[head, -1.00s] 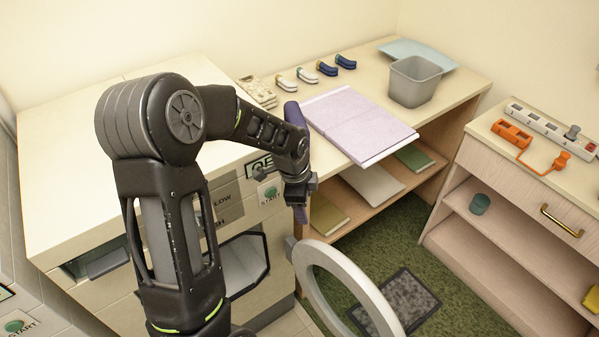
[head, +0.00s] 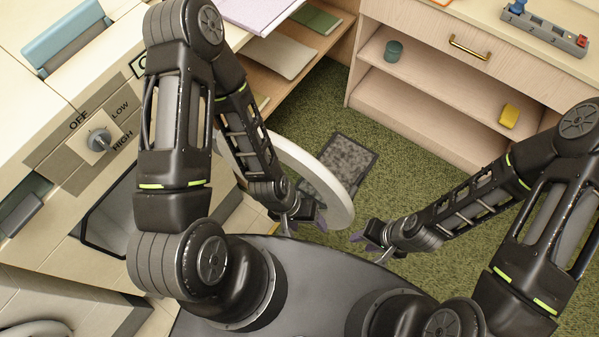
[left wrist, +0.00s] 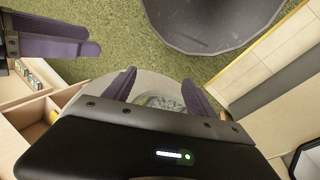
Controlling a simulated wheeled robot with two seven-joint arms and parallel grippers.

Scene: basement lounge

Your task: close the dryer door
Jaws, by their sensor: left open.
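The dryer (head: 65,165) stands at the left in the head view, with its dark opening (head: 100,225) partly hidden by my left arm. Its round pale-rimmed door (head: 338,195) stands open, swung out to the right. My left gripper (head: 302,217) is at the near side of the door, close to its rim, its jaws open. In the left wrist view the open purple fingers (left wrist: 160,88) have the round door (left wrist: 165,85) beyond them; contact cannot be told. My right gripper (head: 366,233) is right of the door, its fingers apart and empty; it also shows in the left wrist view (left wrist: 55,38).
A wooden shelf unit (head: 430,85) with a teal cup (head: 393,51) and a yellow item (head: 510,116) stands at the back right. A grey mat (head: 340,165) lies on the green carpet. A counter with a purple folder (head: 258,12) is behind the dryer.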

